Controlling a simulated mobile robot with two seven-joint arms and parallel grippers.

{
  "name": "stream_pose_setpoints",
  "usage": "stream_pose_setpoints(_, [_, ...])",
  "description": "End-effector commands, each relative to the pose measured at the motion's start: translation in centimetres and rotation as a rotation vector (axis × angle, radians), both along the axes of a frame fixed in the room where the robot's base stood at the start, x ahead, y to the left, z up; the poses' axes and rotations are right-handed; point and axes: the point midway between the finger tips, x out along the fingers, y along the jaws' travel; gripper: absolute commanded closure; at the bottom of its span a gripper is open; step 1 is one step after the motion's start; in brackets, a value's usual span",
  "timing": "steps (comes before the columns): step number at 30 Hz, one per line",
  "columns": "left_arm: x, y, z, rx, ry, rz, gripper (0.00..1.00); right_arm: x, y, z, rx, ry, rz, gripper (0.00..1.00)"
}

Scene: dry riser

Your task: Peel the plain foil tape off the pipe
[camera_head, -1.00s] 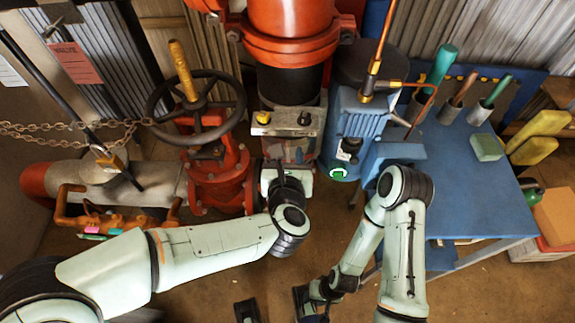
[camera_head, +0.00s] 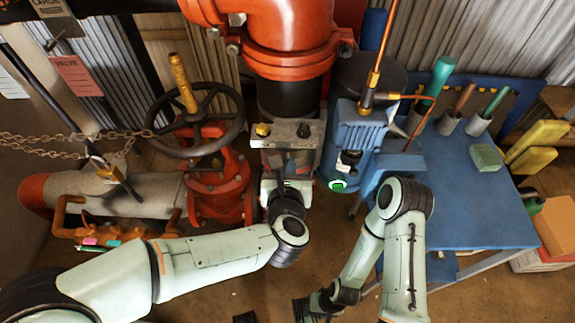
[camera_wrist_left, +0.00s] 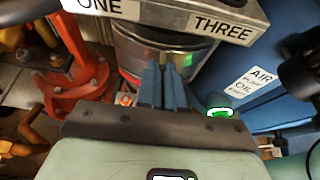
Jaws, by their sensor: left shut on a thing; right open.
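The plain foil tape (camera_wrist_left: 142,48) appears as a shiny silver band around the pipe, below a metal plate marked ONE and THREE, in the left wrist view. In the head view the pipe stretch (camera_head: 288,161) under the plate is partly hidden by my left wrist. My left gripper (camera_wrist_left: 162,75) has its blue-grey fingers together against the silver band. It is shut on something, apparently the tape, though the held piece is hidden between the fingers. My right gripper (camera_head: 272,316) is open and low at the bottom edge of the head view, away from the pipe.
The metal plate (camera_head: 287,133) juts out just above my left gripper. A red valve with a black handwheel (camera_head: 198,119) stands left. A blue pump (camera_head: 352,131) with a green-lit button stands close right. A blue table (camera_head: 480,200) with tools is farther right.

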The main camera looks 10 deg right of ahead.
Motion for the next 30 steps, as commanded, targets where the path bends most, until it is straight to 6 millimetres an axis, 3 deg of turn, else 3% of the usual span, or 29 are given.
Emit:
stream_pose_setpoints(14, [-1.5,0.3,0.0,-0.001,0.0,-0.002,1.0,-0.1,0.0,-0.6,0.0,0.002,0.0,0.57])
stream_pose_setpoints(30, [-5.7,1.5,0.0,0.0,-0.001,-0.002,1.0,-0.3,0.0,-1.9,0.0,0.007,0.0,0.57])
